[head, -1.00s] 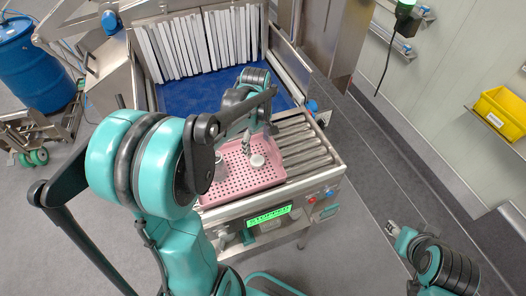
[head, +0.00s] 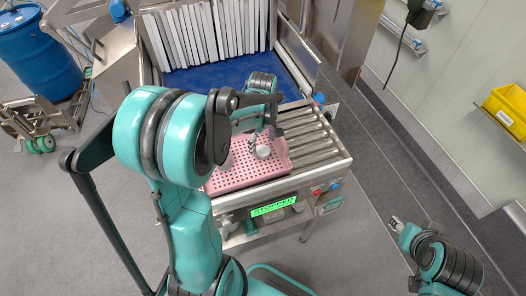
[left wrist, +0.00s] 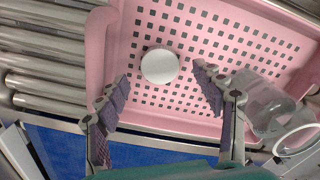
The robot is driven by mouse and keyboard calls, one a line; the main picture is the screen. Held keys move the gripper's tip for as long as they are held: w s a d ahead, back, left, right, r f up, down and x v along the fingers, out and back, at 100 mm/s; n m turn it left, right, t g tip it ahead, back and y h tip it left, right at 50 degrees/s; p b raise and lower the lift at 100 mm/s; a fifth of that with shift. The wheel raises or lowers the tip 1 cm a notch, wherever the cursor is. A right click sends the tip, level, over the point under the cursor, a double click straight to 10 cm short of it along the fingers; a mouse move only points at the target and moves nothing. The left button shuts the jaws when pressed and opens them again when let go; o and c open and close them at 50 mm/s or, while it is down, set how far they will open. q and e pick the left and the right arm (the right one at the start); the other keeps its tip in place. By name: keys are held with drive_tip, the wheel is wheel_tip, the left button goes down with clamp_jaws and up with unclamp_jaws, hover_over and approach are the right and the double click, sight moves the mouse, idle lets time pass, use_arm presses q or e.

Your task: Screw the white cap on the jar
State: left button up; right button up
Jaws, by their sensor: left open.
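The white cap (head: 263,153) lies in the pink perforated tray (head: 245,179). In the left wrist view, the cap (left wrist: 160,66) lies beyond the fingertips, roughly in line with the gap between them. My left gripper (left wrist: 157,88) is open and empty above the tray (left wrist: 98,45). The clear, open-mouthed jar (left wrist: 272,112) is at the right of that view, beside the right-hand finger and partly cut off by it. In the head view my left arm hides most of the jar. My right gripper (head: 396,224) is at the lower right, away from the tray; its jaws are too small to read.
The tray rests at the front of a roller conveyor (head: 318,141), with a blue belt (head: 205,76) and white strip curtain (head: 208,38) behind. A lit green panel (head: 272,209) is on the front. A yellow bin (head: 508,104) sits at the right wall.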

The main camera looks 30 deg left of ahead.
sight(263, 150)
use_arm(q)
drive_tip(key=shift+f, duration=1.55)
drive_tip(key=c, duration=0.9)
drive_tip(key=shift+o, duration=0.2)
drive_tip(key=shift+r, duration=0.15)
wheel_tip(263, 150, up, 4)
drive_tip(key=shift+s+r+p, duration=0.1)
drive_tip(key=shift+r+p, duration=0.15)
drive_tip(key=shift+p, duration=0.1)
drive_tip(key=s+d+r+p, duration=0.1)
drive_tip(key=s+d+r, duration=0.5)
drive_tip(key=s, duration=0.3)
drive_tip(key=shift+s+d+r+p, duration=0.2)
drive_tip(key=shift+d+p, duration=0.1)
drive_tip(key=shift+d, duration=0.05)
